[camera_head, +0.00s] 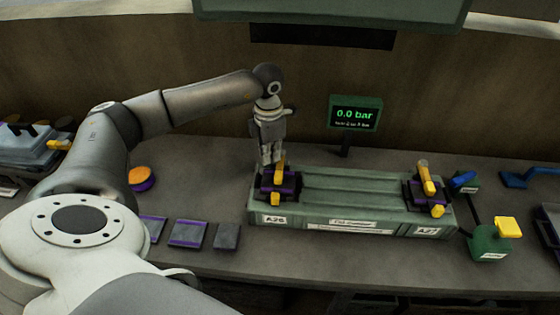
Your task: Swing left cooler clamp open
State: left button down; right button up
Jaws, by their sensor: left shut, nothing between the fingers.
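The green cooler block (350,185) lies on the grey bench. The left clamp (279,187), dark purple with yellow parts, sits on its left end above the label A26. The right clamp (427,190) has a long yellow lever and sits at the end labelled A27. My left gripper (269,163) points down just behind and above the left clamp, with its fingers shut and empty. The fingertips partly overlap the clamp in the picture, and I cannot tell whether they touch it. My right gripper is not in view.
A pressure display (355,114) reading 0.0 bar stands behind the block. A green unit with a yellow handle (507,227) and blue handles (531,177) are at the right. An orange-topped button (141,177) and several dark pads (188,233) lie left of the block.

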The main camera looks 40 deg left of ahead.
pick_arm(q)
jog(key=shift+w+a, duration=0.1)
jog(key=shift+a, duration=0.45)
jog(key=shift+w+a+b, duration=0.35)
jog(key=shift+a, duration=0.3)
jog(key=shift+s+d, duration=0.15)
jog(key=shift+d, duration=0.1)
notch_tip(320, 180, up, 8)
jog(key=p, duration=0.5)
dwell(0.6)
